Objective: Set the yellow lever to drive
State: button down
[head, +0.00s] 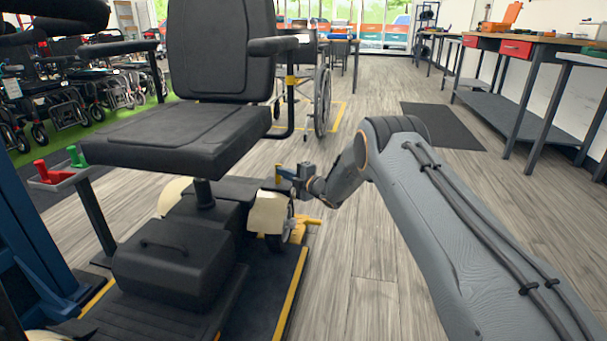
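A mobility scooter with a black seat (180,130) and dark base stands at the left on a dark platform. My gripper (284,173) is beside the right side of the scooter's base, near the cream wheel cover (268,212), pointing left. A small upright yellow piece, which looks like the yellow lever (278,174), shows right at my fingertips. I cannot tell whether the fingers touch it or are closed around it. The lever's lower end is hidden or too small to make out.
Another yellow part (306,220) sticks out low by the wheel. The platform has a yellow edge (291,295). A wheelchair (322,100) stands behind the scooter. Workbenches (530,50) line the right wall, with a dark mat (440,124) before them. The middle floor is clear.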

jog(key=shift+w+a+r, duration=0.1)
jog(key=shift+a+r, duration=0.05)
jog(key=shift+a, duration=0.45)
jog(key=shift+w+d, duration=0.35)
jog(key=shift+d, duration=0.25)
jog(key=shift+w+d, duration=0.1)
jog(key=shift+d, duration=0.2)
jog(key=shift+a+r, duration=0.1)
jog(key=shift+s, duration=0.2)
jog(key=shift+s+r+p, duration=0.15)
jog(key=shift+s+p, duration=0.05)
jog(key=shift+p, duration=0.15)
jog(key=s+p, duration=0.1)
jog(key=s+r+p, duration=0.1)
jog(key=s, duration=0.1)
jog(key=shift+s+a+r+p, duration=0.15)
jog(key=shift+a+p, duration=0.1)
jog(key=shift+p, duration=0.15)
jog(key=p+v, duration=0.4)
jog(key=v, duration=0.6)
jog(key=shift+r, duration=0.4)
